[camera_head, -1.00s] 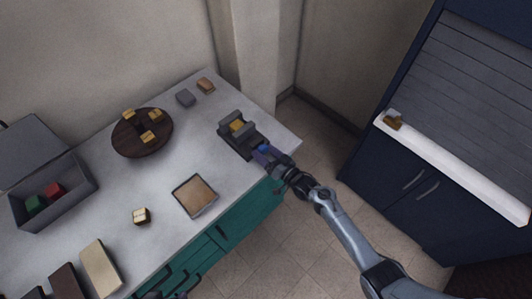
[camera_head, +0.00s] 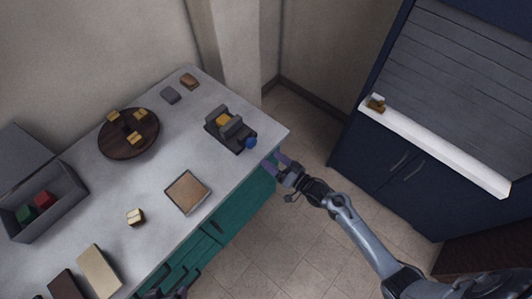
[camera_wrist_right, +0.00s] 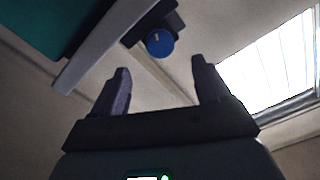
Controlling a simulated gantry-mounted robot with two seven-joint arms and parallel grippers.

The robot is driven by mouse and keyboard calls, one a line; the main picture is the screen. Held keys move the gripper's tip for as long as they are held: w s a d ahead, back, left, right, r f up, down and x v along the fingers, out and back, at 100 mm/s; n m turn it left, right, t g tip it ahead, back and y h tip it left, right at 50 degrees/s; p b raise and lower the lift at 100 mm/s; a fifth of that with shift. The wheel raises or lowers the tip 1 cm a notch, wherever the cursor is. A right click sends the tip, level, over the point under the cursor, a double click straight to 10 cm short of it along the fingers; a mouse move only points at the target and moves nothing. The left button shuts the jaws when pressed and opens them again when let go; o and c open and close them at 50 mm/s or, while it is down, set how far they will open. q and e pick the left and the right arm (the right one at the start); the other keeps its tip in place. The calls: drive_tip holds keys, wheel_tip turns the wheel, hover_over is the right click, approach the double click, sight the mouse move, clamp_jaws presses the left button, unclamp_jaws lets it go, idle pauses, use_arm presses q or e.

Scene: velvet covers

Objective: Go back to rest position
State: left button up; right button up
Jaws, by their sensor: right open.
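My right gripper (camera_head: 273,164) is open and empty just off the table's right front edge, apart from the dark grey device (camera_head: 231,131). The device has a blue knob (camera_head: 250,143) on its near side and a yellow block (camera_head: 222,120) between its grey uprights. In the right wrist view the two fingers (camera_wrist_right: 158,88) stand wide apart with nothing between them, and the blue knob (camera_wrist_right: 160,42) shows beyond them. Part of my left gripper (camera_head: 168,294) shows at the bottom edge of the head view; its jaws are too cut off to read.
The grey table (camera_head: 160,185) carries a round brown board (camera_head: 112,143) with several small blocks, a square tan-topped tray (camera_head: 205,189), a small block (camera_head: 135,217) and an open grey box (camera_head: 62,216). A dark blue cabinet (camera_head: 365,155) with a white ledge stands right. Floor between is clear.

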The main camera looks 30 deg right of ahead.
drive_tip(key=shift+s+d, duration=0.25)
drive_tip(key=shift+s, duration=0.35)
drive_tip(key=s+a+g, duration=0.2)
drive_tip(key=s+a, duration=0.3)
drive_tip(key=s, duration=0.4)
drive_tip(key=s+d+r+n+g+h+p, duration=0.1)
drive_tip(key=s+d+r+n+g+h, duration=0.2)
drive_tip(key=s+g, duration=0.4)
drive_tip(key=s+d+r+g+h, duration=0.1)
drive_tip(key=s+r+g+h, duration=0.4)
drive_tip(key=s, duration=0.4)
wheel_tip(320, 180, up, 27)
drive_tip(key=t+y+p, duration=0.1)
drive_tip(key=p, duration=2.5)
drive_tip(key=shift+w+f, duration=0.2)
drive_tip(key=shift+w, duration=0.1)
